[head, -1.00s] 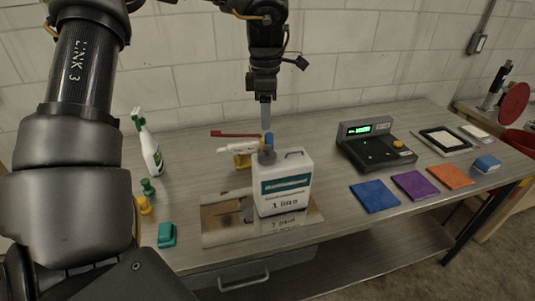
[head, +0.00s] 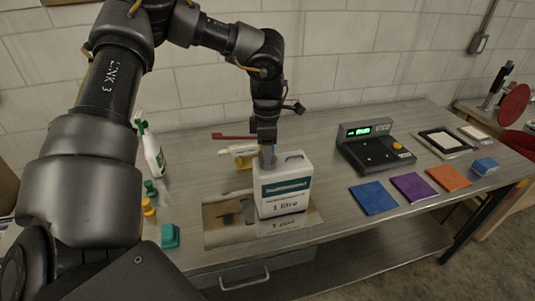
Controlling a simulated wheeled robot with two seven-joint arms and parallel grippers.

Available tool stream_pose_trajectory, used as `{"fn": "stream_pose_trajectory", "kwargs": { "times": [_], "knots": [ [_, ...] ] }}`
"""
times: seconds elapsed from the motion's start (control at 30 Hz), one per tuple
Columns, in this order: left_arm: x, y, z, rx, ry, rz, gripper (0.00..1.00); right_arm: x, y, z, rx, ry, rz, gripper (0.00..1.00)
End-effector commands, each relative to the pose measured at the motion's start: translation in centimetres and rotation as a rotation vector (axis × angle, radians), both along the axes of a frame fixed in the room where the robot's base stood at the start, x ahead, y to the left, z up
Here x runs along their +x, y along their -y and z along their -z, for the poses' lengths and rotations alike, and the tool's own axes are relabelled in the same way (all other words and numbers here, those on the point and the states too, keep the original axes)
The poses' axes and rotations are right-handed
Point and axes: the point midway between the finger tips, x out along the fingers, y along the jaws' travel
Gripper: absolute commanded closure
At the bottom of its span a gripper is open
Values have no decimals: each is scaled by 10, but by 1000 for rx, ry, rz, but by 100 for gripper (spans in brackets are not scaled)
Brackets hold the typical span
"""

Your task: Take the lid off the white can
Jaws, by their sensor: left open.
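The white can (head: 284,190), marked "1 litre" with a teal label, stands upright on the workbench. Its grey lid (head: 267,161) is on the neck at the can's top left, partly hidden by my left gripper. My left gripper (head: 267,152) points straight down at the lid, open, with its fingertips at the lid's height or just above it. I cannot tell whether the fingers touch the lid. My right gripper is not in view.
The can stands on a shiny plate (head: 222,235). Behind it are a yellow-and-white item (head: 242,158) and a red-handled tool (head: 232,136). A spray bottle (head: 152,155) stands left, a scale (head: 372,150) right, with coloured cloths (head: 373,197) in front.

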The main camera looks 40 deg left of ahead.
Motion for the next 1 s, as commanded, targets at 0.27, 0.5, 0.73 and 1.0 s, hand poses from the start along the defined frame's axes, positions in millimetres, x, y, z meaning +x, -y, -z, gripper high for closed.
{"fn": "stream_pose_trajectory", "kwargs": {
  "times": [0.27,0.5,0.73,1.0],
  "knots": [
    [0,0,1,0,1,0,62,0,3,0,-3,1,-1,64],
    [0,0,1,0,1,0,94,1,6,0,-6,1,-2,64],
    [0,0,0,0,1,0,100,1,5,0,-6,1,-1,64],
    [2,0,-14,0,5,1,100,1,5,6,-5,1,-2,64]
  ]
}}
